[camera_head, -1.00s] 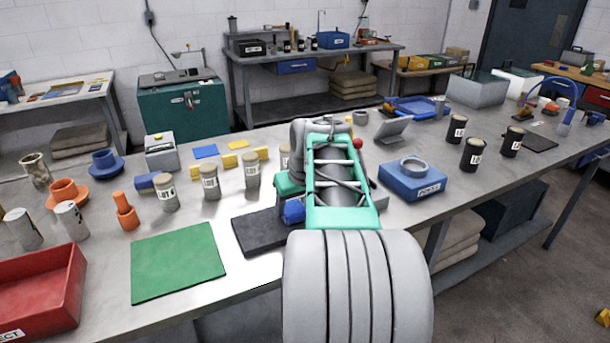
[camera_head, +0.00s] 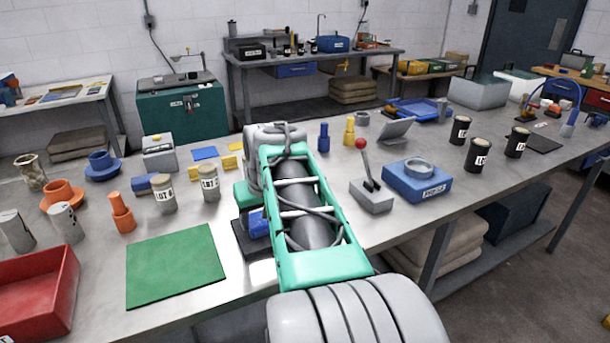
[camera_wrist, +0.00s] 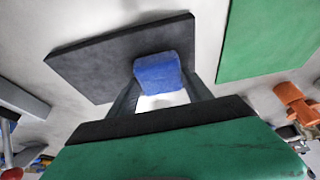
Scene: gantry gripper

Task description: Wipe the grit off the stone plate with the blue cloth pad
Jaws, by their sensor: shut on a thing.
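My gripper (camera_wrist: 161,88) is shut on the blue cloth pad (camera_wrist: 158,70), which sits between its two dark fingers. The pad also shows beside my arm in the head view (camera_head: 259,222). The dark stone plate (camera_wrist: 95,65) lies flat on the bench, and the pad is over its edge nearest the gripper in the wrist view. I cannot tell whether the pad touches it. In the head view only the left part of the plate (camera_head: 241,238) shows; my arm hides the rest. I cannot make out any grit on the visible part.
A green mat (camera_head: 176,265) lies just left of the plate, with a red tray (camera_head: 40,292) farther left. Labelled jars (camera_head: 209,184) stand behind. A lever box (camera_head: 371,195) and a blue box with a ring (camera_head: 417,180) stand to the right. Bare bench lies between plate and mat.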

